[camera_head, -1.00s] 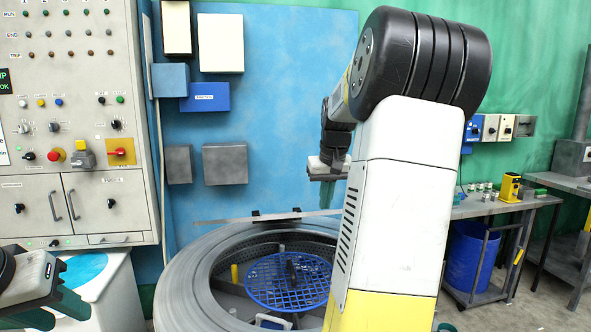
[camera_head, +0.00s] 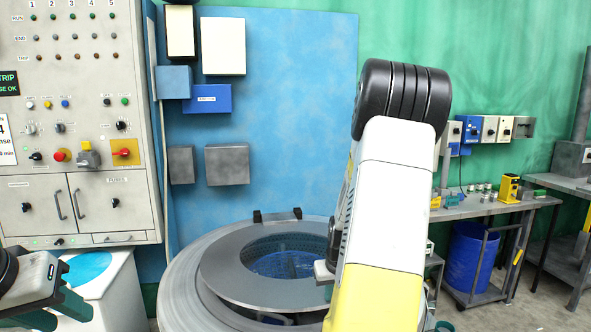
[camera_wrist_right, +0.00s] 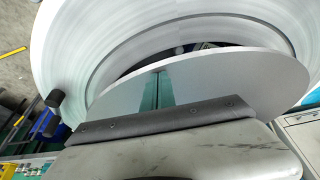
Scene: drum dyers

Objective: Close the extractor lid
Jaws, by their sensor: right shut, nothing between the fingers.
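The extractor is a wide grey drum (camera_head: 185,285) at the bottom centre of the head view. Its lid, a flat grey ring (camera_head: 235,285), lies low over the drum mouth, and the blue basket shows through its centre. In the right wrist view the lid (camera_wrist_right: 220,85) appears tilted, with a gap to the drum rim (camera_wrist_right: 70,50). My right gripper (camera_wrist_right: 156,90) is shut and empty, its green fingers against or just over the lid; contact is unclear. My right arm hides part of the lid in the head view. My left gripper (camera_head: 75,290) is open and empty at the lower left.
A control cabinet (camera_head: 85,150) stands at the left, above a white container with a blue top (camera_head: 88,268). Two dark hinge brackets (camera_head: 277,215) are behind the drum. A workbench (camera_head: 480,205) and a blue bin (camera_head: 470,255) are at the right.

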